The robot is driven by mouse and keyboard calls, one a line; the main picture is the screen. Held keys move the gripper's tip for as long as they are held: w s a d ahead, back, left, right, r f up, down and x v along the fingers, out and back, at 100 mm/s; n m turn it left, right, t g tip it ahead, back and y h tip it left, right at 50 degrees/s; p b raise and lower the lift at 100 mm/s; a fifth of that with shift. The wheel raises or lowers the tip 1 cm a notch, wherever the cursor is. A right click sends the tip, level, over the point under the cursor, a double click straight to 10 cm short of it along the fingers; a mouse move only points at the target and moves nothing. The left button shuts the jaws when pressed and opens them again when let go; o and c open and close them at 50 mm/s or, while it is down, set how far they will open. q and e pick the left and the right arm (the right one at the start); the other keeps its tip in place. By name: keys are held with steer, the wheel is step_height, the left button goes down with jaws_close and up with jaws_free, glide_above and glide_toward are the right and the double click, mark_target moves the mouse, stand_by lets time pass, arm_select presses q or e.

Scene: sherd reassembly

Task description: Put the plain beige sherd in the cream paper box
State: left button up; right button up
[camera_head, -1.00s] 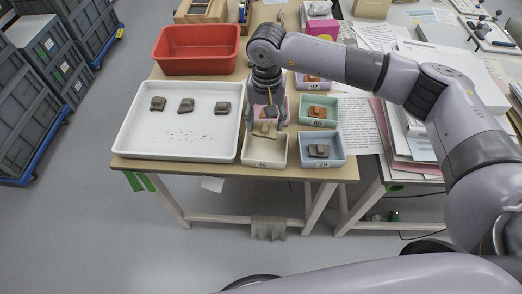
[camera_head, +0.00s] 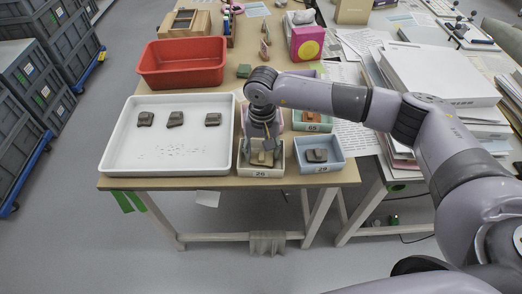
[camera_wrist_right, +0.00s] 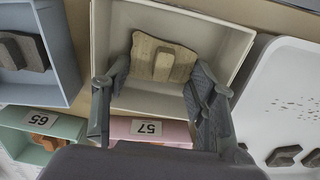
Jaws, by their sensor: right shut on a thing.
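The plain beige sherd (camera_head: 262,158), with a raised knob on top, is inside the outline of the cream paper box (camera_head: 262,173) labelled 26. My right gripper (camera_head: 262,147) is over this box, pointing down, its fingers shut on the sherd. In the right wrist view the sherd (camera_wrist_right: 150,68) sits between the two fingertips (camera_wrist_right: 160,80), with the cream box (camera_wrist_right: 185,22) around and below it. I cannot tell whether the sherd touches the box floor. My left gripper is not in view.
A white tray (camera_head: 130,155) with three dark sherds lies to the left. A blue box (camera_head: 320,168) with a grey sherd stands to the right. A green box (camera_head: 312,127) and a pink box (camera_wrist_right: 140,128) stand behind. A red bin (camera_head: 182,65) is at the back left.

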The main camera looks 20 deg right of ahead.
steer(key=shift+f, duration=0.15)
steer(key=o, duration=0.9)
steer(key=shift+c, duration=0.2)
steer(key=shift+r, duration=0.5)
step_height(320, 180, up, 11)
steer(key=p, duration=0.5)
steer(key=shift+r, duration=0.2)
steer(key=shift+a, duration=0.1)
